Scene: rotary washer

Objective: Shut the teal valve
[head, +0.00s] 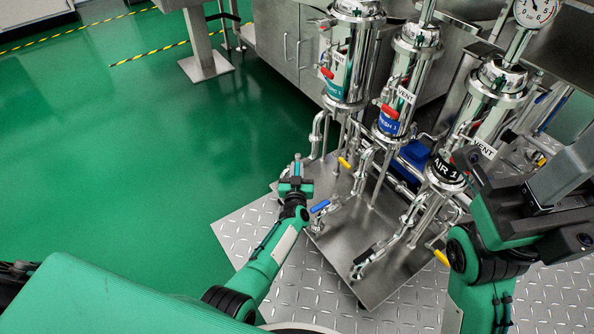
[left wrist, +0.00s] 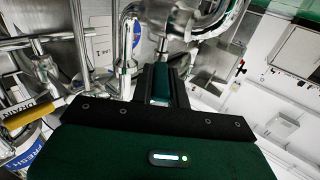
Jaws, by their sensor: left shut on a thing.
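My left gripper (head: 297,166) reaches in from the lower left in the head view, at the left edge of the piping skid. In the left wrist view, its dark fingers (left wrist: 162,82) point away from me and are shut on a teal piece (left wrist: 160,84), which looks like the teal valve's handle. The fingers cover most of this piece, so its angle to the pipe cannot be told.
A blue-handled valve (head: 320,206) lies just right of my left wrist. A yellow handle (head: 345,162), a black handle (head: 363,257) and another yellow handle (head: 441,258) sit on nearby pipes. Steel columns (head: 411,75) stand behind. The green floor (head: 120,170) at the left is clear.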

